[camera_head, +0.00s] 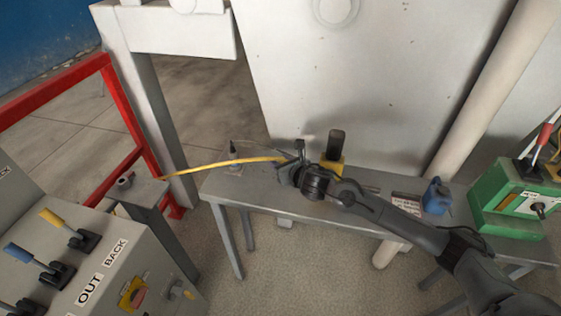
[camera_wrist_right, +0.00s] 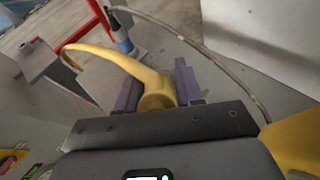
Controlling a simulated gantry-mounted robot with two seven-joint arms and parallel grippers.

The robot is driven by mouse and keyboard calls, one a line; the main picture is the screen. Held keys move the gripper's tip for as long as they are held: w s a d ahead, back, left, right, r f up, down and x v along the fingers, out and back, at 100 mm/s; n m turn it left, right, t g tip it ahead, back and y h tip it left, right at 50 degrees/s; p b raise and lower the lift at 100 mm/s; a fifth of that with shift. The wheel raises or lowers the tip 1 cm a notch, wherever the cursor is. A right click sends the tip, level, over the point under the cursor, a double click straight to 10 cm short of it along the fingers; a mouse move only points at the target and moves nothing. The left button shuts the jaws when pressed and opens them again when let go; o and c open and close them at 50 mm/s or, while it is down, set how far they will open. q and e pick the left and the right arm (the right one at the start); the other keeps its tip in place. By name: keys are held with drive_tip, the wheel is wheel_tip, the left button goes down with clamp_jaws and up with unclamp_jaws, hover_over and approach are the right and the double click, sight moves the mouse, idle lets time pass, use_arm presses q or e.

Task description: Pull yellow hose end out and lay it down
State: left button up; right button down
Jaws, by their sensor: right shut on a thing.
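The yellow hose (camera_head: 225,163) runs from the grey pedestal at the left to my right gripper (camera_head: 291,166), above the grey bench. In the right wrist view, the fingers of my right gripper (camera_wrist_right: 157,92) are shut on the thick yellow hose end (camera_wrist_right: 155,100). The hose (camera_wrist_right: 105,56) arches away to the left there and bends down near the pedestal. In the head view the end is partly hidden by the gripper. My left gripper is not in view.
The grey bench (camera_head: 262,198) carries a small grey nozzle with a thin cable (camera_head: 233,155), a yellow block with a dark top (camera_head: 333,165), a blue can (camera_head: 436,198) and a green box (camera_head: 507,205). A grey pedestal (camera_head: 138,192), red frame (camera_head: 125,90) and lever console (camera_head: 100,262) stand left.

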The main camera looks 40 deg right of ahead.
drive_tip(key=shift+f+b, duration=2.35)
drive_tip(key=shift+f, duration=0.95)
drive_tip(key=c, duration=0.6)
unclamp_jaws()
drive_tip(key=shift+c, duration=0.2)
